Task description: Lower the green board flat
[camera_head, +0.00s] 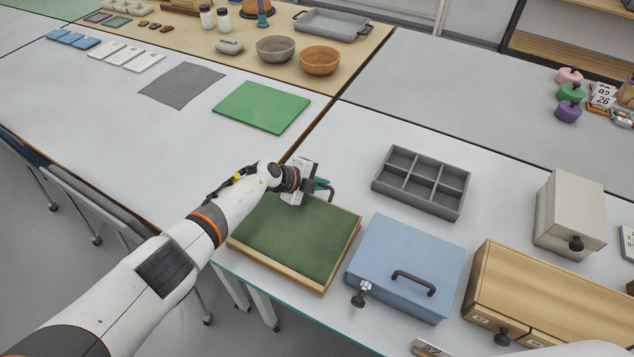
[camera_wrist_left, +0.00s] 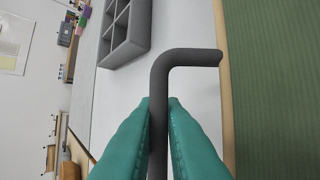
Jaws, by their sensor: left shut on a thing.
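A green board (camera_head: 290,243) in a light wooden frame is at the near edge of the table in the head view. Its green face and pale frame edge also show at the right of the wrist view (camera_wrist_left: 280,90). A dark grey bent bar (camera_wrist_left: 185,58) reaches to the board's frame. My left gripper (camera_head: 322,187) is at the board's far edge, its teal fingers (camera_wrist_left: 160,110) shut on the straight part of the bar. I cannot tell whether the board is slightly tilted. My right gripper is in neither view.
A blue box (camera_head: 405,262) with a dark handle stands close to the board's right. A grey compartment tray (camera_head: 421,182) lies behind it. A bright green flat mat (camera_head: 262,107) lies farther back. The white table between board and tray is clear.

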